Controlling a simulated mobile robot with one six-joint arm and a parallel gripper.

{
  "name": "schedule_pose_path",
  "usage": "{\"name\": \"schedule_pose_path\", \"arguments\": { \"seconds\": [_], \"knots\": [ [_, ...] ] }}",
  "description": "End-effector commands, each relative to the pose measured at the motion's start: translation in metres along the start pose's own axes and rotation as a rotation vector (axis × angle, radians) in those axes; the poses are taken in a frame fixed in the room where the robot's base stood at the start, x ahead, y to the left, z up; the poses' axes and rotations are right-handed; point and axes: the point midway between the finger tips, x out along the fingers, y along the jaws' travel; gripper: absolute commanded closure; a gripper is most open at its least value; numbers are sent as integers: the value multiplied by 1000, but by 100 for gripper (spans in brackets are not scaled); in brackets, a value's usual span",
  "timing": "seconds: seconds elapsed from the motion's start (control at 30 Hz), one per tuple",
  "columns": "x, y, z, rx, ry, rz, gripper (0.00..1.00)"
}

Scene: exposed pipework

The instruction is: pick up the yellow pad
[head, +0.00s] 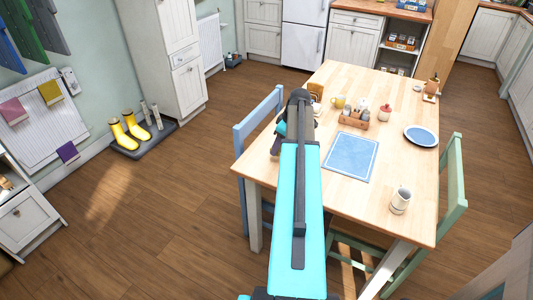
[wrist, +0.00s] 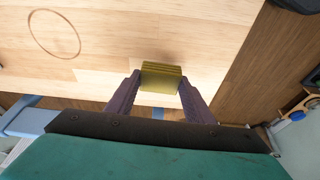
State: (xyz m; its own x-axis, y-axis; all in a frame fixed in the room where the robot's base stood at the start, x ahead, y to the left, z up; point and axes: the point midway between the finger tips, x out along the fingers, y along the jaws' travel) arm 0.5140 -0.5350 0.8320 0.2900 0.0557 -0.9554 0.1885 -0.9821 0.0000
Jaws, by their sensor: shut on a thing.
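The yellow pad (wrist: 161,76) is a small olive-yellow block with fine layered lines. In the wrist view it sits between the two purple-grey fingers of my gripper (wrist: 160,85), which are shut on it from both sides. The light wooden table top (wrist: 200,35) lies behind the pad; I cannot tell whether the pad touches it. In the head view my arm reaches over the left part of the table (head: 345,92), and the fingertips and the held pad are hidden behind the arm's end.
A thin brown ring mark (wrist: 54,34) shows on the table. A blue mat (head: 350,157), a wooden caddy (head: 353,121) with jars, a white mug (head: 401,200) and a blue plate (head: 421,135) stand right of my arm. A blue chair (head: 262,118) stands at the table's left side.

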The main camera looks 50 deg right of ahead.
Motion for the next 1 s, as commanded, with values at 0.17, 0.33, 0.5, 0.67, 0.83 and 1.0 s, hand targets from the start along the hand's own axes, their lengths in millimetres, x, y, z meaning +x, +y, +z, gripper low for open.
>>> {"name": "schedule_pose_path", "arguments": {
  "seconds": [0.17,0.33,0.5,0.67,0.83,1.0],
  "knots": [
    [-8,35,21,2,0,2,74],
    [-16,55,34,1,0,1,74],
    [-20,65,42,0,0,0,74],
    [-22,68,44,0,0,0,74],
    [-22,68,44,0,0,0,74],
    [-22,68,44,0,0,0,74]
  ]
}}
